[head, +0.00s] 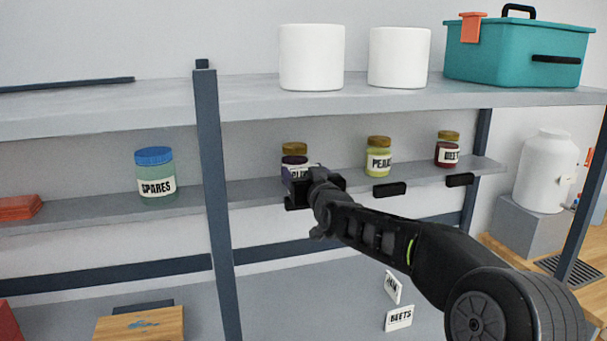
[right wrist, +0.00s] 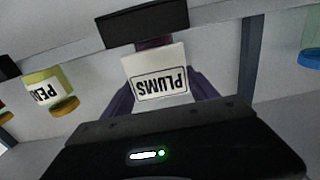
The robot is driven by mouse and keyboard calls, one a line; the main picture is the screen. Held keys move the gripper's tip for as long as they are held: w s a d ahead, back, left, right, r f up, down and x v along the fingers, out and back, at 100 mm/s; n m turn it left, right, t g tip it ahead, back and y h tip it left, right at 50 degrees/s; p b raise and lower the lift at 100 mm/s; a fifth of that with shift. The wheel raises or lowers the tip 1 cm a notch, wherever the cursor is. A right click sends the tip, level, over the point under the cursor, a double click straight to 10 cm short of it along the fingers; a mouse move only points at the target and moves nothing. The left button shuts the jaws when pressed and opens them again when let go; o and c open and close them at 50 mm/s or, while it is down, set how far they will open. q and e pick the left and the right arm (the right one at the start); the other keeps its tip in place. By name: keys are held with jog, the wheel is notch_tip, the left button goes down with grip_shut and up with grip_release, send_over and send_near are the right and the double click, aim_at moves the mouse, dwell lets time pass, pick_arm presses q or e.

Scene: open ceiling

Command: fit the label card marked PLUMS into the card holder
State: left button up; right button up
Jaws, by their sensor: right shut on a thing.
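The white PLUMS label card (right wrist: 158,75) shows upside down in the right wrist view, between the fingers of my right gripper (head: 300,184). That gripper is shut on the card. The black card holder (right wrist: 146,24) on the shelf edge is just beyond the card, with a small gap showing between them. In the head view my right gripper is in front of the plums jar (head: 294,149), at the shelf edge, and hides the card and most of that holder. My left gripper is not in view.
A pears jar (head: 379,157) and a beets jar (head: 447,149) stand to the right, with black holders (head: 389,189) (head: 460,180) below them. A SPARES jar (head: 155,172) is left of the post (head: 211,200). A BEETS card (head: 399,319) and another card (head: 393,287) are lower down.

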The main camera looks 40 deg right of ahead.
jog(key=shift+b, duration=0.55)
dwell(1.4)
jog(key=shift+f+b, duration=2)
jog(key=shift+b, duration=0.1)
jog(key=o, duration=1.4)
jog(key=shift+s+a, duration=0.15)
jog(key=shift+s, duration=0.25)
jog(key=b+v, duration=0.1)
jog(key=v, duration=0.6)
jog(key=shift+b, duration=0.35)
